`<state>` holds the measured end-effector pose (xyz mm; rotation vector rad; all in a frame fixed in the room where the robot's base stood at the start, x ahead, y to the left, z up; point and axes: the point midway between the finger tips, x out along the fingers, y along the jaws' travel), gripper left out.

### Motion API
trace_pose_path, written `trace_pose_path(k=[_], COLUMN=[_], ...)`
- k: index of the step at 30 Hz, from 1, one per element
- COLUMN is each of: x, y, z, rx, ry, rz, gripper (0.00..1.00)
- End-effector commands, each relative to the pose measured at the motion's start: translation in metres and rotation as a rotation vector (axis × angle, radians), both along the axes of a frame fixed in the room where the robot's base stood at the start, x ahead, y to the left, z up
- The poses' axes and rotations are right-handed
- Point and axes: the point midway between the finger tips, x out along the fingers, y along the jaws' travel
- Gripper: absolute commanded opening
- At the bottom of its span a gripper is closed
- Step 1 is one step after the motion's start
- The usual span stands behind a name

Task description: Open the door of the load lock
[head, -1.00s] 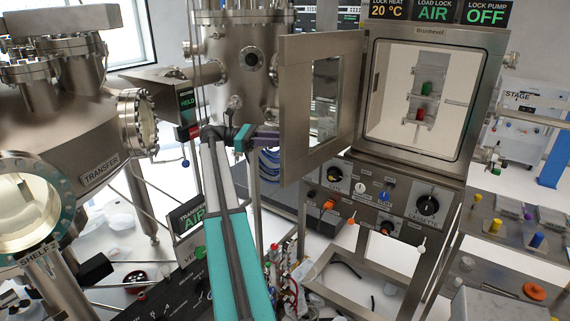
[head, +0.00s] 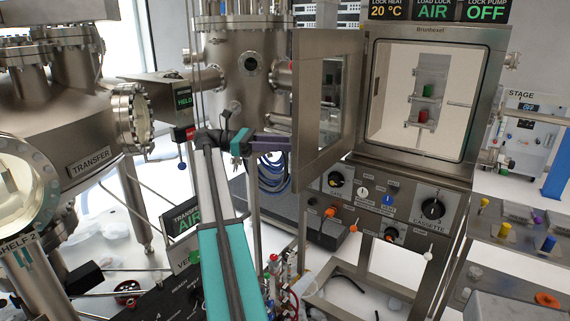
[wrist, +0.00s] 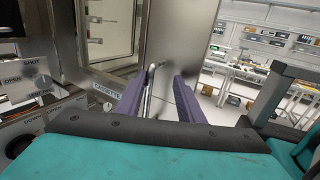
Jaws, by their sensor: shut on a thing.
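The load lock (head: 487,110) stands at the right in the head view, a steel box with a square opening. Its door (head: 306,115), a steel panel with a window, stands swung out at the left side, so the pale interior shows. My gripper (head: 284,144) is at the door's free edge, its purple fingers partly hidden there. In the wrist view the fingers (wrist: 158,85) are on either side of a thin metal handle (wrist: 150,82), shut on it. The steel panel (wrist: 182,40) rises just beyond them.
A rack with a green and a red piece (head: 423,115) is inside the lock. Below is a knob panel (head: 433,208). The transfer chamber (head: 75,120) stands left, with a steel column (head: 222,70) behind my arm. A table with coloured pegs (head: 548,244) is right.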

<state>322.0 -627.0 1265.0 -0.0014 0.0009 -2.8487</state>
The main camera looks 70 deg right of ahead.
Motion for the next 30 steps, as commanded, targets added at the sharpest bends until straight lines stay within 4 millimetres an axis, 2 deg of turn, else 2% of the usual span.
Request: trace_pose_path(k=[30], x=[-0.022], y=[0.043], z=[0.001], rx=[-0.002], ry=[-0.002], rz=[-0.003], gripper=[0.28])
